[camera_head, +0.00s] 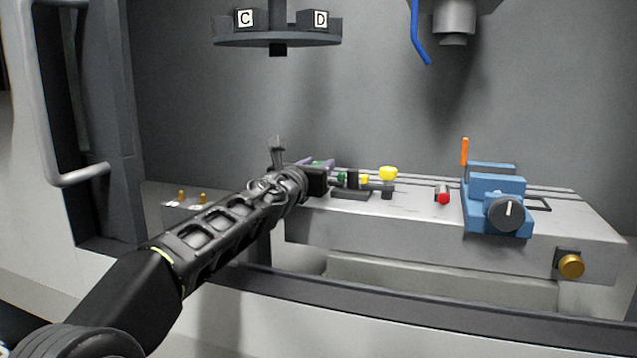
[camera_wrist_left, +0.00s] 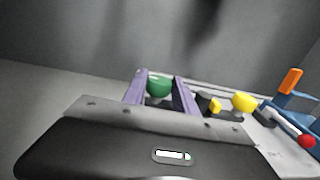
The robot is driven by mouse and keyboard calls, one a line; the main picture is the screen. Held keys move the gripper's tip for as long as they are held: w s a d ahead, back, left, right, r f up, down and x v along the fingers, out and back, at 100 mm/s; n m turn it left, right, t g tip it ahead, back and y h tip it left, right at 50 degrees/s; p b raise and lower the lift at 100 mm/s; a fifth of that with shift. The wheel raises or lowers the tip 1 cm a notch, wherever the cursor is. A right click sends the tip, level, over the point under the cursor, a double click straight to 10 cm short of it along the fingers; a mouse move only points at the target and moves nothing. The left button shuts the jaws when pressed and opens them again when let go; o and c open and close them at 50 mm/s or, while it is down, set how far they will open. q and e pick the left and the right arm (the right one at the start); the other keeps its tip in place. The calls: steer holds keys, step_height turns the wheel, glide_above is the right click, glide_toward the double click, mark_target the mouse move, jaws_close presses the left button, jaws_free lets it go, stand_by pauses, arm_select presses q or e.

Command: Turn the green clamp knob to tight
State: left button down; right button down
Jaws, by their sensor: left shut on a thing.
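The green clamp knob (camera_wrist_left: 158,86) sits between the two purple fingers of my left gripper (camera_wrist_left: 160,92) in the left wrist view. The fingers are shut on it, one on each side. In the head view my left arm reaches in from the left, and the left gripper (camera_head: 318,164) is at the left end of the grey machine table. The gripper body partly hides the knob there; green shows beside the fingers. The knob's pointer or marking cannot be made out. My right gripper is not in view.
Right of the gripper are a yellow knob (camera_head: 388,173), a red-ended part (camera_head: 443,197) and a blue vise (camera_head: 497,200) with a black dial and orange handle. A brass knob (camera_head: 571,266) is on the table's front. A tool carousel (camera_head: 277,38) and spindle (camera_head: 454,20) hang above.

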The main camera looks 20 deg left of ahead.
mark_target(316, 164)
arm_select(q)
steer(key=shift+a+f+m+h+b, duration=0.15)
steer(key=shift+m+h+b, duration=0.2)
steer(key=shift+h, duration=0.2)
steer(key=shift+a+f+m+h+b, duration=0.1)
steer(key=shift+m+h+b, duration=0.2)
steer(key=shift+h, duration=0.25)
steer(key=shift+r+m+g+h, duration=0.2)
steer(key=shift+m+g+h, duration=0.5)
steer(key=shift+m+h, duration=0.6)
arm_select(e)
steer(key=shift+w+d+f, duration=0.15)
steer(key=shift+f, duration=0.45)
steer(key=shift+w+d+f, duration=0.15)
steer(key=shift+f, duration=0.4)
arm_select(q)
steer(key=shift+n, duration=0.25)
steer(key=c, duration=1)
jaws_free()
steer(key=shift+o, duration=0.2)
steer(key=shift+r, duration=0.1)
step_height(316, 164, up, 10)
steer(key=p, duration=0.7)
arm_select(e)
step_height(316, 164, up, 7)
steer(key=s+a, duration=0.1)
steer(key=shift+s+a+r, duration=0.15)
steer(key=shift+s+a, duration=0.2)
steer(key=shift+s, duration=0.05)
